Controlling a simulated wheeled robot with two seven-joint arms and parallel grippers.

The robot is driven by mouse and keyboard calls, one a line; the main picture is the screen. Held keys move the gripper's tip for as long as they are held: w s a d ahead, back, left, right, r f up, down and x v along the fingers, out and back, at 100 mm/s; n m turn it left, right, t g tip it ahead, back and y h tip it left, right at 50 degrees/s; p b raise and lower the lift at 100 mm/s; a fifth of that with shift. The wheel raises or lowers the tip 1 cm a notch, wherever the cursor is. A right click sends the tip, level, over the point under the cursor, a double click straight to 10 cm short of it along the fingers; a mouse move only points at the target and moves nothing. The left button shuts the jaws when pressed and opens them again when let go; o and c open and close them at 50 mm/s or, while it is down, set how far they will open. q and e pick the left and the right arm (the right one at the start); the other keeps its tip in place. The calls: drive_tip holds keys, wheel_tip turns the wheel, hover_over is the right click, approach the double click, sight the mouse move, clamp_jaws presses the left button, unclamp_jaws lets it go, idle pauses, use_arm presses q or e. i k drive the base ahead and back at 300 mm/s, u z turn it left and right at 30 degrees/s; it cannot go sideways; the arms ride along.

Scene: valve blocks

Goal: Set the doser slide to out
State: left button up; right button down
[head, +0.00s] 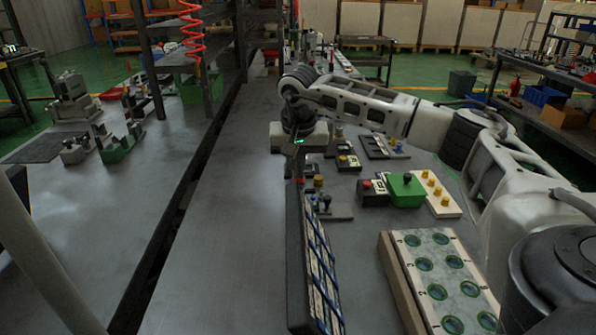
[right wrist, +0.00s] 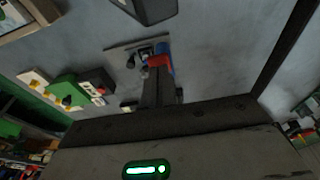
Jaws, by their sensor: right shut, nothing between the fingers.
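My right gripper (head: 300,175) hangs from its arm over the middle of the bench, fingers down and shut, with nothing between them. In the right wrist view its fingers (right wrist: 157,90) overlap a small red and blue fitting on a thin plate (right wrist: 130,46); I cannot tell whether they touch it. In the head view a small block with a dark knob and blue part (head: 325,204) stands just right of and below the fingertips. I cannot tell for sure which piece is the doser slide, and its setting is not readable. My left gripper is not in view.
A tall dark panel with blue stripes (head: 322,268) stands nearer me. To the right are a green block with a black knob (head: 406,186), a cream block with yellow knobs (head: 434,192) and a board with green rings (head: 440,270). The bench left of the panel is clear.

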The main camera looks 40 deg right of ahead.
sight(324, 209)
drive_tip(key=k, duration=1.5)
